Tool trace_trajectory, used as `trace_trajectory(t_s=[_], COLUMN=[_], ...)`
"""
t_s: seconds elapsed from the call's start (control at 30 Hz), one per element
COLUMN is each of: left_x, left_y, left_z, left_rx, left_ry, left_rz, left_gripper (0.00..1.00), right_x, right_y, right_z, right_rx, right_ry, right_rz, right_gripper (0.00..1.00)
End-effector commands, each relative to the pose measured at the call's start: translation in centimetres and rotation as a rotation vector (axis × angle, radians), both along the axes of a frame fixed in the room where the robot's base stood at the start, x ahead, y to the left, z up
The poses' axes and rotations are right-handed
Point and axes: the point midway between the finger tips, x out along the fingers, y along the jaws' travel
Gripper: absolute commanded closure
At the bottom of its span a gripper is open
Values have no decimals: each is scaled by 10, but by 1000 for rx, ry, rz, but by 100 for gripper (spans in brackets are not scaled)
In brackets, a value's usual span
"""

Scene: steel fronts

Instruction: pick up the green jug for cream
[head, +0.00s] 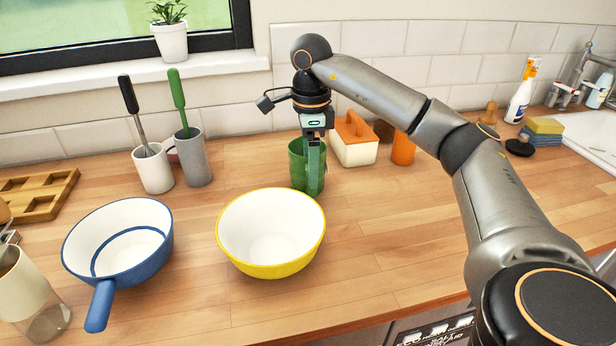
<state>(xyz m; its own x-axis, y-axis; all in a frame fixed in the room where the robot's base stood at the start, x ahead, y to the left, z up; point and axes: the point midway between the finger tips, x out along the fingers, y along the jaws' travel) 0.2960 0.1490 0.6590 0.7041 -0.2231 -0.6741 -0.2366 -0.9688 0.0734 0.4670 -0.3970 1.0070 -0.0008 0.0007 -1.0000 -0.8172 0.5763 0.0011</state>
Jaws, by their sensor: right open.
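The green jug (298,172) stands upright on the wooden counter, behind the yellow bowl. My right gripper (314,188) points down at the jug, and its finger overlaps the jug's right front side. The right gripper is open. I see one finger clearly; I cannot tell whether the other is inside the jug or behind it, or whether either touches the jug. Part of the jug is hidden by the gripper. My left gripper is not in view.
A yellow bowl (271,235) stands in front of the jug, and a blue pan (118,240) is left of it. Two utensil mugs (195,160) stand to the left. A white box with an orange top (354,145) is close right. The counter front right is clear.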

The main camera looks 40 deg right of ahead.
Motion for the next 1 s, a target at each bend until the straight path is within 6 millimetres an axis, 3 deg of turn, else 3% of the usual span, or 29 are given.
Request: trace_trajectory(t_s=[0.17, 0.5, 0.77, 1.0], left_x=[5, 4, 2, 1], left_y=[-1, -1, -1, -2], left_z=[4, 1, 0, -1], left_rx=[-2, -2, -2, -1], left_ry=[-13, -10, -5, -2], left_rz=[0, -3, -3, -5], left_gripper=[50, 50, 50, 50], right_x=[0, -1, -1, -1], right_y=[0, -1, -1, -1], right_z=[-13, -57, -60, -60], right_rx=[-1, -2, -1, -1], right_ry=[1, 1, -1, -1], right_rz=[0, 0, 0, 0], right_gripper=[15, 15, 15, 41])
